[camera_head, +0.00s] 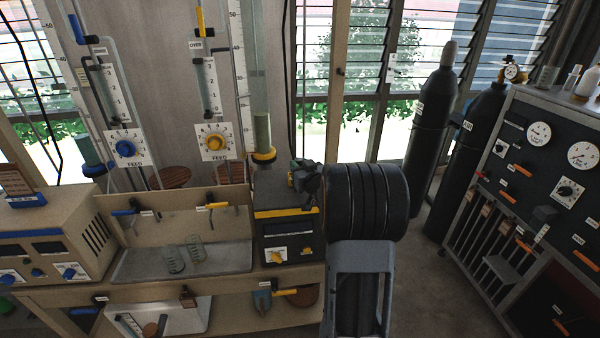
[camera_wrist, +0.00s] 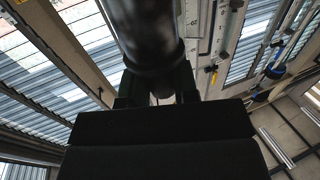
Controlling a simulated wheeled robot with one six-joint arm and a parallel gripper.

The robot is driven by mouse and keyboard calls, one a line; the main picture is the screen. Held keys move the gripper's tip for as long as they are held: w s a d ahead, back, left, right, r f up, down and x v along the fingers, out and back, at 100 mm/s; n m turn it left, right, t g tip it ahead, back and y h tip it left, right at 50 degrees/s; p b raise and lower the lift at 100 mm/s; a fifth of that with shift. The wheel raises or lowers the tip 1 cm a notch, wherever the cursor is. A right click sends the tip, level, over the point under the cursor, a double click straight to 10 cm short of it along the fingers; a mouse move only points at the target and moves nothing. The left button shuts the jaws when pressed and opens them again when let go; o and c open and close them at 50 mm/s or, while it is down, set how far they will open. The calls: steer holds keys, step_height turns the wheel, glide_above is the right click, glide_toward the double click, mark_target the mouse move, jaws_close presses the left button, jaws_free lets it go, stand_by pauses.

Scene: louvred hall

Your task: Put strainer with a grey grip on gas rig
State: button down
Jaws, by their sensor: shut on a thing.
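My gripper (camera_head: 306,182) is over the right end of the bench, beside the black box with a yellow band. In the wrist view my gripper (camera_wrist: 156,92) is shut on a dark cylindrical thing (camera_wrist: 150,40) with a collar near the fingers. Its far end runs out of the picture. I cannot tell from its look whether it is the strainer, and no grey grip shows clearly. The gas rig appears to be the dark gauge panel (camera_head: 545,135) on the right, with round dials and orange handles. My gripper is well to its left.
Two black gas cylinders (camera_head: 432,125) stand left of the panel. The bench tray (camera_head: 225,262) holds two small clear vessels (camera_head: 175,260). Glass tubes and scales rise behind the bench. Jars (camera_head: 588,82) stand on the panel's top. Floor is open between bench and panel.

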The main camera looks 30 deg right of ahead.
steer(key=shift+s+f, duration=0.1)
steer(key=shift+f, duration=1.05)
steer(key=shift+f, duration=0.25)
steer(key=c, duration=0.9)
jaws_free()
steer(key=shift+r, duration=0.1)
